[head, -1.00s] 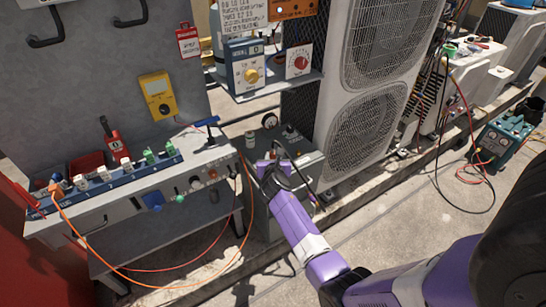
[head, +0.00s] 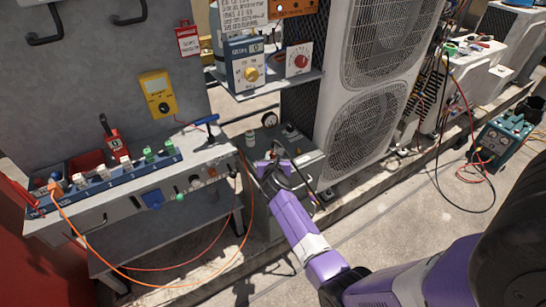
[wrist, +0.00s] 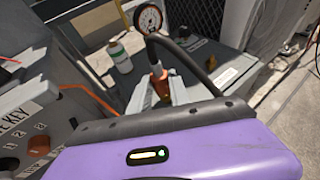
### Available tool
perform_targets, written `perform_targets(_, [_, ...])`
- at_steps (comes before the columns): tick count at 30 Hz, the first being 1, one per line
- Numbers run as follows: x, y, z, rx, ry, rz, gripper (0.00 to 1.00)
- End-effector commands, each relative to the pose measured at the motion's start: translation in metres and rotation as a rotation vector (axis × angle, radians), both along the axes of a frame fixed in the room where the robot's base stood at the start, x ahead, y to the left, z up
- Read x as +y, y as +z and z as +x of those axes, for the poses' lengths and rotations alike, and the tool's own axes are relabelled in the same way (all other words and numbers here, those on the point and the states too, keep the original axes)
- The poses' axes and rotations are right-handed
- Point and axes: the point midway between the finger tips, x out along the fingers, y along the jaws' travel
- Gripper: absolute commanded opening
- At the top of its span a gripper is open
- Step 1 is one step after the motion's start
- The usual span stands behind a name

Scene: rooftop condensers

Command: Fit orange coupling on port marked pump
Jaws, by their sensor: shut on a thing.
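My gripper (wrist: 162,92) is shut on the orange coupling (wrist: 158,76), which stands roughly upright between the grey fingers. A black hose (wrist: 190,55) arches from the coupling's top to the right. In the head view my gripper (head: 276,160) is over the grey box-shaped unit (head: 312,162), between bench and condenser; the coupling is too small to make out clearly there. The unit's top also shows in the wrist view (wrist: 215,60). The coupling's lower end is hidden by the fingers, so I cannot tell whether it touches a port. I cannot read a "pump" mark.
A round gauge (wrist: 149,19) and a white-green bottle (wrist: 118,54) are beyond the coupling. The workbench (head: 120,205) with its socket strip and an orange cable (head: 110,268) is left. A large condenser (head: 370,100) stands right. Open floor lies in front.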

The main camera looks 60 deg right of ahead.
Motion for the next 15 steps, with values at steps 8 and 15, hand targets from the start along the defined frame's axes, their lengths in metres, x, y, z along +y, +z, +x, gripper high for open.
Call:
perform_targets(8, [-0.0001,-0.0032,0.0002,0.0,0.0,-0.001,0.0])
perform_targets(15, [-0.0001,-0.0057,0.0002,0.0,0.0,-0.001,0.0])
